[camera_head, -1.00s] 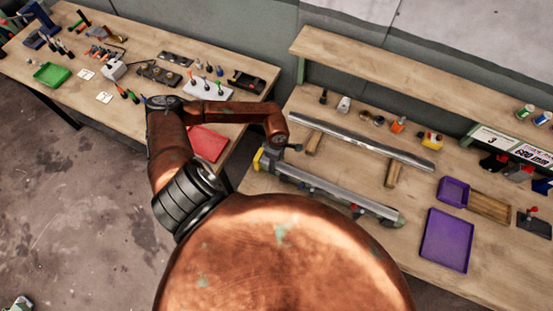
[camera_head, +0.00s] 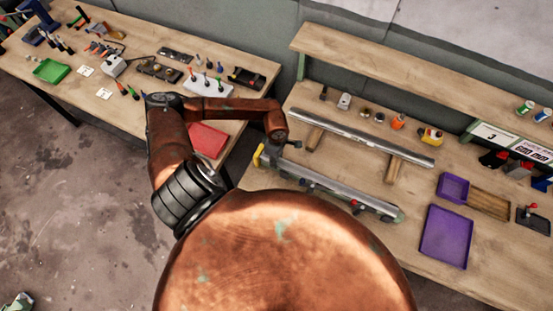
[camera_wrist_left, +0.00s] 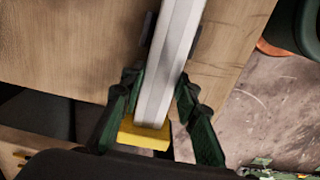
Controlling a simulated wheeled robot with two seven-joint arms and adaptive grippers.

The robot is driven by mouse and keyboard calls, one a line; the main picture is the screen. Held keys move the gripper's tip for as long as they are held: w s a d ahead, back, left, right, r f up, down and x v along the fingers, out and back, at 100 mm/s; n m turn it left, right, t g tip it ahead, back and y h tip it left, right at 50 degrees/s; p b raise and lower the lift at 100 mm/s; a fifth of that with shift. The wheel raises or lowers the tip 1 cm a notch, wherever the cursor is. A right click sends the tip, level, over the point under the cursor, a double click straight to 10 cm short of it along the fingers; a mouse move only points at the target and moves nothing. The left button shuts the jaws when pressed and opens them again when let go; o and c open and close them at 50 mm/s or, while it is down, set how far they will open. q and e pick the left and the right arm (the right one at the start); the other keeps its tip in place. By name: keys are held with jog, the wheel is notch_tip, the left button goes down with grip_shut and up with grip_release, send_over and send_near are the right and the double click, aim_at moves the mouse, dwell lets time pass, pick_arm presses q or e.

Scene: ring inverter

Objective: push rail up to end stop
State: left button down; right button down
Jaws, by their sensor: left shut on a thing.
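A silver rail (camera_head: 335,186) lies in a low fixture along the near edge of the right bench. A yellow end stop (camera_head: 258,157) is at the rail's left end. The wrist view shows the rail (camera_wrist_left: 172,55) running down to the yellow block (camera_wrist_left: 145,134), with its end at or very close to it; I cannot tell whether they touch. My left gripper (camera_head: 277,148) is over that end. In the wrist view its green fingers (camera_wrist_left: 160,112) are on both sides of the rail, shut on it. My right gripper is not in view.
A second silver rail (camera_head: 365,139) rests on wooden blocks (camera_head: 394,172) behind the first. Purple trays (camera_head: 446,237) stand at the right. Small parts (camera_head: 398,122) line the bench below a raised shelf (camera_head: 400,70). The left bench (camera_head: 145,40) holds tools and a red tray (camera_head: 208,140).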

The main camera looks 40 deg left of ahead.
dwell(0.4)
pick_arm(q)
jog(key=c, duration=1.4)
grip_release()
notch_tip(320, 180, up, 12)
